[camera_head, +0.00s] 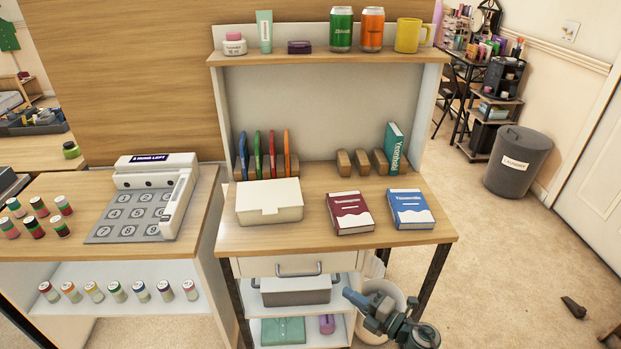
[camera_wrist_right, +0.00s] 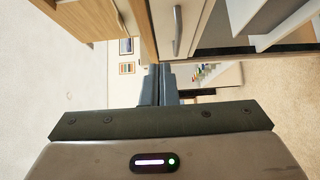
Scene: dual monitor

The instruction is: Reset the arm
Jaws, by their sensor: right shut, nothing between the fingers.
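My right gripper (camera_head: 352,297) shows low in the head view, in front of the desk's drawer and shelf side, below the desk top (camera_head: 310,236). Its fingers point left toward the grey box (camera_head: 295,291) on the shelf; I cannot tell whether there is a gap. In the right wrist view, the two fingers (camera_wrist_right: 158,78) are together with nothing between them. My left gripper is in neither view.
A drawer with a grey handle (camera_head: 298,270) is above the gripper. A white bin (camera_head: 381,292) stands behind my right arm. Two books, maroon (camera_head: 349,213) and blue (camera_head: 410,209), and a white box (camera_head: 269,203) lie on the desk. Floor at right is mostly clear.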

